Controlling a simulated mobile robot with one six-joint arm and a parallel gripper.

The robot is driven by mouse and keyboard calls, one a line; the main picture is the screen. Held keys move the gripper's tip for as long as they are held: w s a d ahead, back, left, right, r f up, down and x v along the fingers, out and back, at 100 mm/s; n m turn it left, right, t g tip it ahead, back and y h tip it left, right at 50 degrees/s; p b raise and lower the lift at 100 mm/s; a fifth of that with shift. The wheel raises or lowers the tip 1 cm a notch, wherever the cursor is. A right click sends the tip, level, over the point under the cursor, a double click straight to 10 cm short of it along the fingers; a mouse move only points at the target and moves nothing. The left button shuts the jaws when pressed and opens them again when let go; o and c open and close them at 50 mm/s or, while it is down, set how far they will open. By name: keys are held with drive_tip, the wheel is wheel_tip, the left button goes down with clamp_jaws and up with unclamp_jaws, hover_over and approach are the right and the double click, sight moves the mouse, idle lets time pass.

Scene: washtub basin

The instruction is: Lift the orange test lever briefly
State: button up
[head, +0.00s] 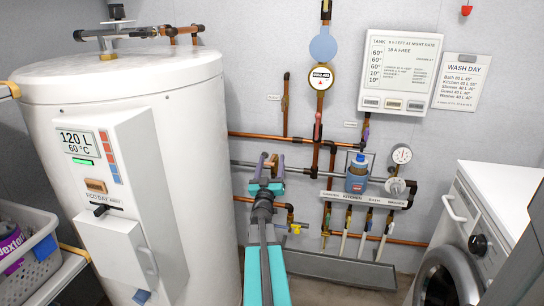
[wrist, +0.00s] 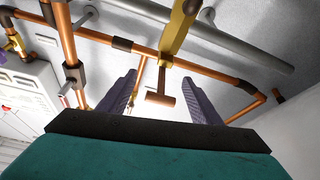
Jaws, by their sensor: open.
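My gripper (head: 271,160) is in front of the copper pipes on the back wall, right of the white tank. Its two grey-purple fingers are apart, and the gap also shows in the wrist view (wrist: 160,76). A copper-brown T-shaped piece (wrist: 160,99) shows between the fingers, below a yellow brass fitting (wrist: 178,28). I cannot tell for certain whether this piece is the orange test lever. No contact with the fingers is visible. My arm hides part of the pipework behind the gripper in the head view.
The white tank (head: 195,150) stands left, with a laundry basket (head: 35,265) beside it. The washing machine (head: 463,245) is at lower right. Copper pipes (wrist: 230,75) cross close ahead.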

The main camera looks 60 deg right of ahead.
sight(272, 158)
drive_tip(key=shift+x, duration=2.25)
